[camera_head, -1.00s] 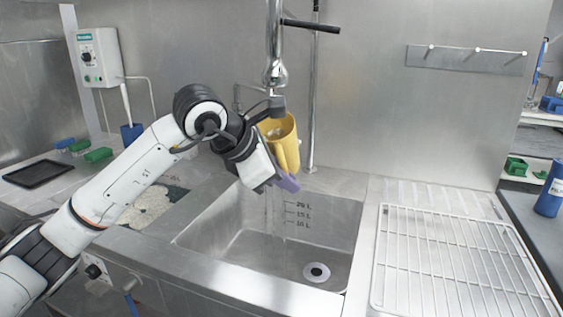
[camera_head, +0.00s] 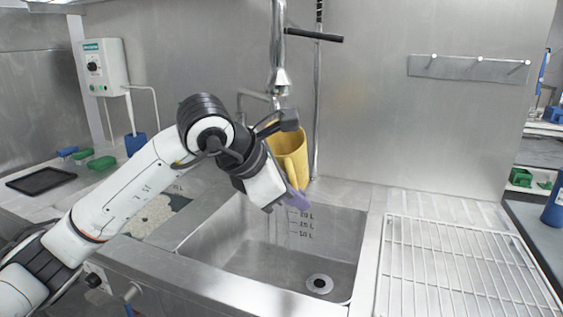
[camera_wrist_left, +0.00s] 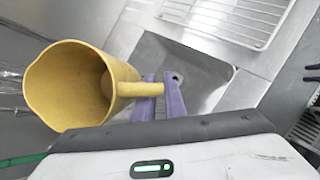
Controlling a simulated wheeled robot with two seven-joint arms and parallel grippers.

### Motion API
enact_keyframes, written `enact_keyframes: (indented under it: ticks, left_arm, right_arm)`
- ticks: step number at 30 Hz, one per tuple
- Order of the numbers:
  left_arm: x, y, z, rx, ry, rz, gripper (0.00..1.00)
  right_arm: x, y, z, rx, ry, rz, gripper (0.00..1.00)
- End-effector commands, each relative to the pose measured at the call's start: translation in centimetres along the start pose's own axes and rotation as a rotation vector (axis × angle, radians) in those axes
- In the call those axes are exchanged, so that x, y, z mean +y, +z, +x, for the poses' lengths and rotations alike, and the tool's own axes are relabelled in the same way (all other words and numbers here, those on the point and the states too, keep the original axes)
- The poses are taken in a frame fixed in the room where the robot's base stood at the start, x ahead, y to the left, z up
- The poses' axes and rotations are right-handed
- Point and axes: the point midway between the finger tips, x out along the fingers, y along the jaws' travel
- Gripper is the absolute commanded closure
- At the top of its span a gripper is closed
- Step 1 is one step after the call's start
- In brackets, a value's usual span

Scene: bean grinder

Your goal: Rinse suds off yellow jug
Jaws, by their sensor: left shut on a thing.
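The yellow jug (camera_head: 290,152) is held above the sink (camera_head: 270,245), below the spray tap's nozzle (camera_head: 280,82). In the left wrist view the jug (camera_wrist_left: 68,85) has its open mouth toward the left and its handle (camera_wrist_left: 140,88) between the purple fingers. My left gripper (camera_head: 296,200) is shut on that handle; its fingers also show in the left wrist view (camera_wrist_left: 161,98). Thin streaks of water seem to fall below the jug into the sink. I cannot make out suds on the jug. My right gripper is not in view.
A wire drying rack (camera_head: 455,265) lies right of the sink. A dark tray (camera_head: 40,181) and green and blue brushes (camera_head: 100,163) lie on the left counter. A wall dispenser (camera_head: 101,66) hangs at the back left. A drain (camera_head: 319,284) sits in the sink floor.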

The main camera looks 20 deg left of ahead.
Motion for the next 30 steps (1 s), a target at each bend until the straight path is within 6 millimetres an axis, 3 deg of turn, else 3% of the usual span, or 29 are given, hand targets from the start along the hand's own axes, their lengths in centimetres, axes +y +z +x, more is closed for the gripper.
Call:
enact_keyframes:
  ticks: [16, 30]
  left_arm:
    - [-3.7, -0.3, -2.3, -0.002, 0.001, 0.002, 1.0]
    - [-4.1, -0.3, -2.7, -0.001, 0.001, 0.0, 1.0]
  right_arm:
    - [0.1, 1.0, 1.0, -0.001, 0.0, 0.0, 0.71]
    - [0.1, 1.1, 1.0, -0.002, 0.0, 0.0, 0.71]
